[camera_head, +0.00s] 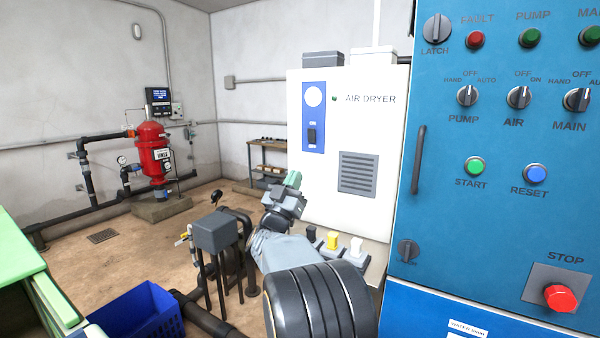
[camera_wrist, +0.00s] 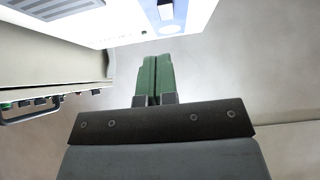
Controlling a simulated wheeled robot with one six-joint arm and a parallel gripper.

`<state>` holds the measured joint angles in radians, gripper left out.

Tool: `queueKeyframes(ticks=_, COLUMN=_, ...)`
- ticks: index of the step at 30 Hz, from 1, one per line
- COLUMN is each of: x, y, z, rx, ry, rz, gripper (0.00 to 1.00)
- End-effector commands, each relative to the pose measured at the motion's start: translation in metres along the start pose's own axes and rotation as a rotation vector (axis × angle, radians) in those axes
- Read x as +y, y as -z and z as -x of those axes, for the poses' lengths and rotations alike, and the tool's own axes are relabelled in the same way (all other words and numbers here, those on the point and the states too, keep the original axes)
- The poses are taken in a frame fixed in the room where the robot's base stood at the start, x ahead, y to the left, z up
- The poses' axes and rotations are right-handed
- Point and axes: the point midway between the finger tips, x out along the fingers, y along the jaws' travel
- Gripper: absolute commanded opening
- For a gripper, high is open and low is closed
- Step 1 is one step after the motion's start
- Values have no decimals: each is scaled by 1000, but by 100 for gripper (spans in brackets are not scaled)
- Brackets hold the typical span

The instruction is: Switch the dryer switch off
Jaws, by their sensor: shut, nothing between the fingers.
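The white air dryer cabinet (camera_head: 376,122) stands against the back wall, with a blue panel (camera_head: 322,92) at its upper left. The dark dryer switch (camera_head: 312,135) sits low on that panel, below a round white gauge (camera_head: 313,96). I cannot tell its position. My gripper (camera_head: 293,180) has green fingers and is shut and empty, below and left of the switch, apart from it. In the wrist view the shut fingers (camera_wrist: 157,76) point up toward the dryer's edge, which appears upside down. The switch (camera_wrist: 166,9) shows at the top there, partly cut off.
A blue control cabinet (camera_head: 460,140) with knobs and buttons fills the right. A grey box on pipes (camera_head: 215,232) stands left of my arm. A blue crate (camera_head: 140,310) and green surface (camera_head: 20,260) are at lower left. A red tank (camera_head: 152,152) stands farther back.

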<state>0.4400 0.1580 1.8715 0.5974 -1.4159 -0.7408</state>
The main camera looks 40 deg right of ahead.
Motion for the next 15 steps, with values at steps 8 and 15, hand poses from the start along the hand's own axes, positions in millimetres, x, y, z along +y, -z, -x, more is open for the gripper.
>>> queueKeyframes(ticks=8, x=0, y=-4, z=22, rx=0, ry=0, rz=-2, gripper=0)
queueKeyframes(ticks=15, x=-1, y=-4, z=24, rx=0, ry=1, rz=-2, gripper=0)
